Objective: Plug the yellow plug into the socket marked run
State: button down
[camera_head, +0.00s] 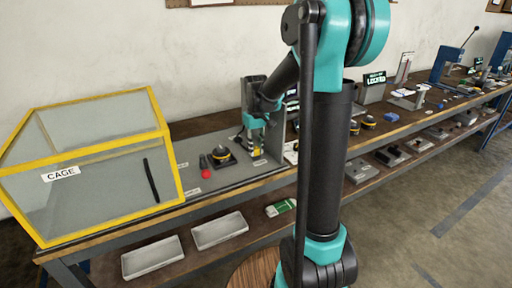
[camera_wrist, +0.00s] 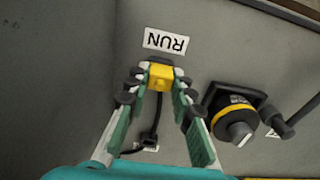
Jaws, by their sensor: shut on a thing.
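The yellow plug (camera_wrist: 160,77) is between the fingertips of my gripper (camera_wrist: 158,82) in the wrist view, and the gripper is shut on it. A dark cable runs from the plug down between the fingers. The plug's far end meets a dark socket (camera_wrist: 161,60) just below the RUN label (camera_wrist: 165,41), which appears upside down. How deep the plug sits cannot be told. In the head view my gripper (camera_head: 255,124) is over the right part of the grey panel, and the plug is too small to make out clearly.
A black knob with a yellow ring (camera_wrist: 234,117) is close to the right finger. The head view shows a red button (camera_head: 206,175) and a yellow-framed cage (camera_head: 95,160) to the left. Grey trays (camera_head: 152,258) lie on the lower shelf.

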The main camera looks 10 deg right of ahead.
aim_at(256, 148)
jog(key=c, duration=1.2)
grip_release()
notch_tip(256, 148, up, 12)
jog(key=shift+f, duration=0.1)
